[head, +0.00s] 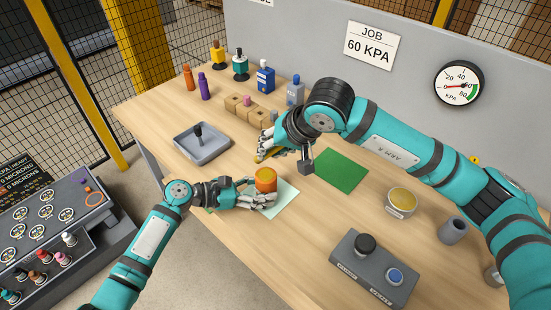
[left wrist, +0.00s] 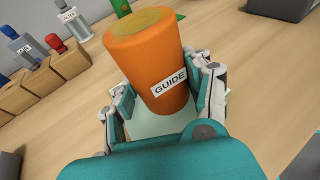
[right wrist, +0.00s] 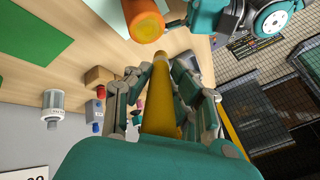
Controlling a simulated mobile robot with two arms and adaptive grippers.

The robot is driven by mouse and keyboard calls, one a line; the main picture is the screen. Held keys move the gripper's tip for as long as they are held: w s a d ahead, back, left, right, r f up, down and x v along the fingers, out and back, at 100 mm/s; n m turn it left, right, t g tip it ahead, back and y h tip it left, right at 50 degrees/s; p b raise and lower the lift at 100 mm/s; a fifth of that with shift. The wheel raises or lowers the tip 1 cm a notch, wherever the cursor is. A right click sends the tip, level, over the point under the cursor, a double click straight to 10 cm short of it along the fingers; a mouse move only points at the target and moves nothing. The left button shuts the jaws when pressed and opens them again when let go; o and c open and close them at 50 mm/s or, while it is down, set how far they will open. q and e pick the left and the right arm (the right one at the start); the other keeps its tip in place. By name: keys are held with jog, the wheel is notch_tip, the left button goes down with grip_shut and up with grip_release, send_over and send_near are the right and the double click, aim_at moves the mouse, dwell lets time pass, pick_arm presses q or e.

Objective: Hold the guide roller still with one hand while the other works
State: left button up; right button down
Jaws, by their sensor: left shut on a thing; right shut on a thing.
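The guide roller (head: 266,178) is an orange cylinder with a yellowish top and a white GUIDE label. It stands roughly upright over a pale green mat (head: 286,197). My left gripper (head: 262,196) is shut on its lower part, with a finger on each side in the left wrist view, where the roller (left wrist: 145,60) fills the middle. My right gripper (head: 284,147) is shut on a slim yellow stick-like tool (right wrist: 160,95), above the table just behind the roller. In the right wrist view the tool's tip is beside the roller (right wrist: 143,20), apart from it.
A grey tray (head: 203,148) with a dark-handled item is to the left. A wooden block rack (head: 240,110) and several bottles stand behind.

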jog(key=shift+s+r, duration=0.1)
jog(key=shift+r, duration=2.65)
pick_arm(q)
jog(key=o, duration=1.3)
jog(key=shift+a, duration=0.1)
jog(key=shift+v, duration=3.4)
jog(key=o, duration=0.4)
